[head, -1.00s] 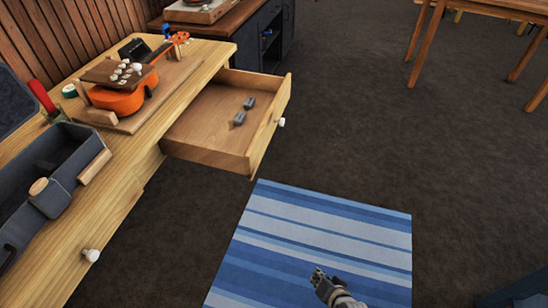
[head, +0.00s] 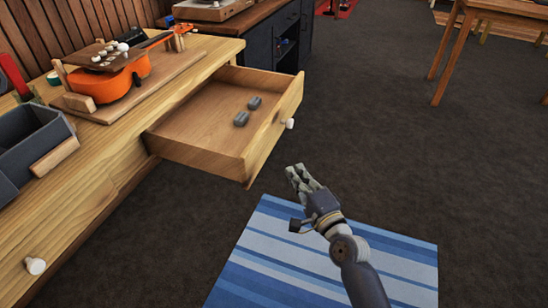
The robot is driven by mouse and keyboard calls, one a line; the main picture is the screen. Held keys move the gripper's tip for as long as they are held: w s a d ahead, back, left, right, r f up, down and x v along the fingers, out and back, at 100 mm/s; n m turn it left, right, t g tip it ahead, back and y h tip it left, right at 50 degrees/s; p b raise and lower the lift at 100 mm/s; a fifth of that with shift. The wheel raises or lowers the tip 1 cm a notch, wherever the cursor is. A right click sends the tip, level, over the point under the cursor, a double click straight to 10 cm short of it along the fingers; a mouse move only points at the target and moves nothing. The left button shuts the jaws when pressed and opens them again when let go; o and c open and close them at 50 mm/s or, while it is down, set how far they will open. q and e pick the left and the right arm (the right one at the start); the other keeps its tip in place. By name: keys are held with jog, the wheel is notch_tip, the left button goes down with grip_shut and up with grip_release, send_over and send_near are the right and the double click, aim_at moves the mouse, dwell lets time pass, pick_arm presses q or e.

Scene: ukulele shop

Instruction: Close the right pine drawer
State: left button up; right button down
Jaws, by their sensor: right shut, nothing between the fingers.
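The right pine drawer (head: 215,140) is pulled far out of the pine workbench (head: 95,165). Two small grey objects lie in it. Its white round knob (head: 290,123) is on the front panel (head: 275,130), which faces right. My right gripper (head: 296,169) is shut and empty. In the picture it is just below the knob and the drawer front, apart from them, above the floor. My left gripper is not in view.
An orange ukulele (head: 110,85) rests on a wooden board on the bench. A grey tray (head: 30,150) stands at the left. A striped blue rug (head: 390,262) lies below my right arm. A dark cabinet (head: 275,45) stands behind the drawer. The floor right of the drawer is clear.

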jog(key=b, duration=0.1)
send_near(266, 144)
jog(key=w+d, duration=0.2)
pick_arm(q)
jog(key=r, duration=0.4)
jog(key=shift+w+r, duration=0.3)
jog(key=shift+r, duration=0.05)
pick_arm(e)
jog(key=a, duration=0.1)
jog(key=w+a, duration=0.1)
jog(key=a, duration=0.2)
jog(key=shift+w+r, duration=0.1)
jog(key=shift+w, duration=0.3)
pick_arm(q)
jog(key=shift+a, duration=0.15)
pick_arm(e)
jog(key=shift+w+a, duration=0.1)
